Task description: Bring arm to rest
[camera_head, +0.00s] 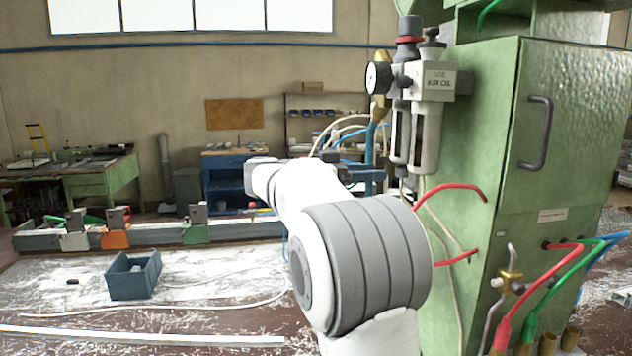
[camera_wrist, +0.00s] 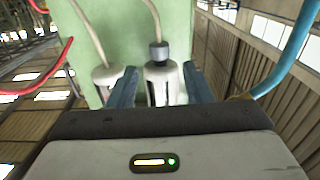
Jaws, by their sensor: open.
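My gripper shows in the wrist view (camera_wrist: 160,78) with its two blue-grey fingers spread apart. A pale cylindrical bowl (camera_wrist: 160,86) with a grey end cap and a hose appears between the fingers, with a gap on each side. I cannot tell its distance in depth. In the head view my white arm reaches away to the left of the air unit (camera_head: 425,130), and dark blue fingers (camera_head: 372,173) show behind the arm, just left of the unit's bowls. The arm hides part of the gripper there.
The green cabinet (camera_head: 470,200) stands close on the right, with red hoses (camera_head: 452,192) reaching towards my arm. A blue-grey bin (camera_head: 133,276) and a clamp rail (camera_head: 160,233) are on the chip-covered bench at left. A blue hose (camera_wrist: 290,50) crosses the wrist view's right side.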

